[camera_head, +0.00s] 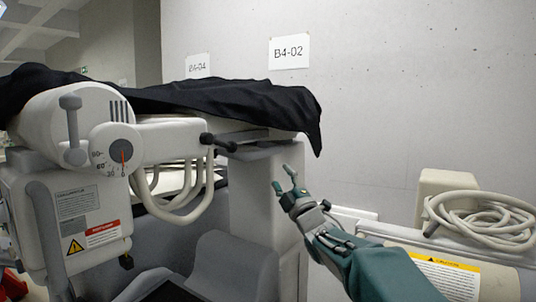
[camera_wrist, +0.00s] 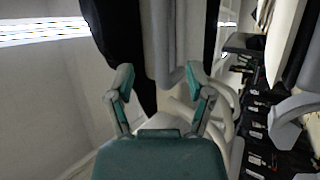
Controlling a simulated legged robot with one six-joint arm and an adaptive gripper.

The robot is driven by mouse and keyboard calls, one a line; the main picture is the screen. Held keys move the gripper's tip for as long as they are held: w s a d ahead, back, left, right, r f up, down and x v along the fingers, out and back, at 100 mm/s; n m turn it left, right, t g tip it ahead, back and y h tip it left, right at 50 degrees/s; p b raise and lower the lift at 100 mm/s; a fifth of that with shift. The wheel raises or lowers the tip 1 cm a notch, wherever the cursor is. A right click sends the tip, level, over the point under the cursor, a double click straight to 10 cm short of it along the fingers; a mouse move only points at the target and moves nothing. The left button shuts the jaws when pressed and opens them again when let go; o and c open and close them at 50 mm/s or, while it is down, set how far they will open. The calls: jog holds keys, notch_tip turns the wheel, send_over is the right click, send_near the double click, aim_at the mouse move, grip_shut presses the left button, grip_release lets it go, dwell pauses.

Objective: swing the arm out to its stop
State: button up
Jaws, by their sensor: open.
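The cart's pale arm (camera_head: 165,142) reaches right from a round housing under a black cover. A dial (camera_head: 122,146) at its joint has degree marks and a red line near the 0 mark. A black-knobbed lever (camera_head: 218,143) sticks out near the arm's right end. My gripper (camera_head: 284,178) is open and empty, right of the lever and apart from it, in front of the cart's grey column. In the wrist view, my open gripper (camera_wrist: 158,76) has its two fingers spread, with dark cloth and pale cart parts beyond. The arm's stop cannot be made out.
The black cover (camera_head: 230,98) drapes over the cart top, its corner hanging above my gripper. Pale hoses (camera_head: 180,205) loop below the arm. Another unit with a coiled hose (camera_head: 480,215) stands at right. A concrete wall with a B4-02 sign (camera_head: 289,52) is behind.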

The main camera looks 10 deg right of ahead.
aim_at(269, 155)
jog(key=x, duration=0.8)
jog(key=shift+d, duration=0.25)
jog(key=shift+w+a+r, duration=0.1)
jog(key=shift+w+r, duration=0.05)
jog(key=shift+w, duration=0.25)
jog(key=shift+w+a+r, duration=0.2)
jog(key=shift+a, duration=0.35)
jog(key=shift+w+a+r, duration=0.15)
jog(key=shift+w+a, duration=0.1)
jog(key=shift+a, duration=0.35)
jog(key=shift+d, duration=0.45)
jog(key=shift+c, duration=0.4)
jog(key=shift+d, duration=0.2)
grip_shut()
